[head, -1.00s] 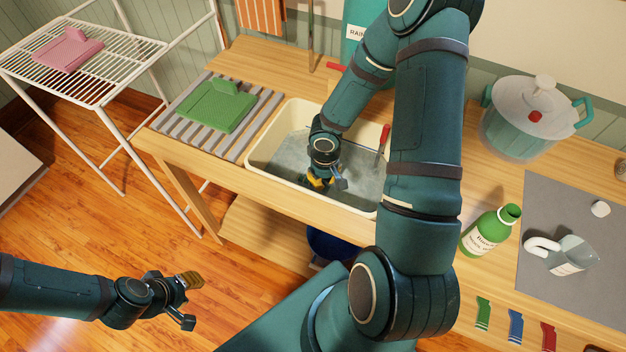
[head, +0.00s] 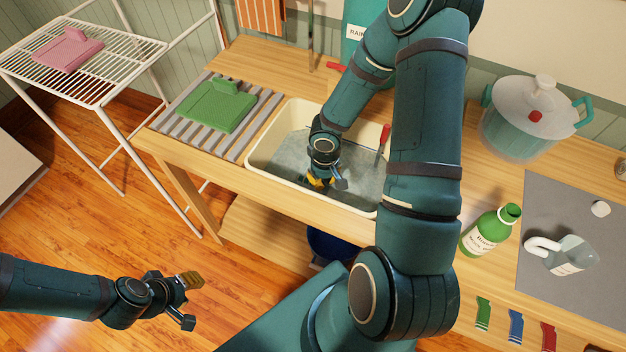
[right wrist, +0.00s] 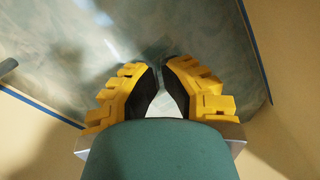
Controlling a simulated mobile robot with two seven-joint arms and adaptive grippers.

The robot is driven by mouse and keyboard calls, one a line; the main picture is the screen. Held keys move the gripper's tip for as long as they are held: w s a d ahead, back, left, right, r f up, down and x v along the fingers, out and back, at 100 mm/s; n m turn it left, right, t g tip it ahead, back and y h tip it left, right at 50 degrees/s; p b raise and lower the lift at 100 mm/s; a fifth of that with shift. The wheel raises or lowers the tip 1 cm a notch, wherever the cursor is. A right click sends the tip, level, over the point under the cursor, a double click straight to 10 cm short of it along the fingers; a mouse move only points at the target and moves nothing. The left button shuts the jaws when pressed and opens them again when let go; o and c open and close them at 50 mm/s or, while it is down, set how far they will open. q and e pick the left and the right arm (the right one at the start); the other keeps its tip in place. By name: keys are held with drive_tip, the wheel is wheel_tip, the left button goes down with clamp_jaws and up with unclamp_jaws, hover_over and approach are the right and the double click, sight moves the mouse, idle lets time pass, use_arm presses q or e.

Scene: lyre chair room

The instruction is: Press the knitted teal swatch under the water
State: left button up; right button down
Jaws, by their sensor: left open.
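The cream basin (head: 262,148) is set into the wooden bench and holds cloudy grey-teal water (head: 290,155). My right gripper (head: 318,182) points down into the basin, near its front wall. In the right wrist view its yellow fingers (right wrist: 161,82) nearly meet at the tips, with only a thin gap and nothing clearly held. The mottled water (right wrist: 100,45) lies beyond them. I cannot make out the teal swatch as a separate thing; my arm and gripper hide part of the basin. My left gripper (head: 190,299) is open and empty above the floor, left of the bench.
A green knitted piece (head: 215,107) lies on a slatted rack (head: 240,143) left of the basin. A pink one (head: 65,50) lies on a wire rack (head: 125,55). A red-handled tool (head: 384,140) leans in the basin. A green bottle (head: 485,235) and lidded pot (head: 520,130) stand right.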

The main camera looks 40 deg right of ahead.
drive_tip(key=shift+f, duration=0.35)
drive_tip(key=shift+f+b, duration=0.1)
drive_tip(key=shift+b, duration=0.5)
idle(0.9)
drive_tip(key=shift+r, duration=0.2)
idle(4.6)
wheel_tip(320, 180, up, 7)
drive_tip(key=p, duration=0.5)
idle(0.4)
drive_tip(key=shift+f, duration=0.15)
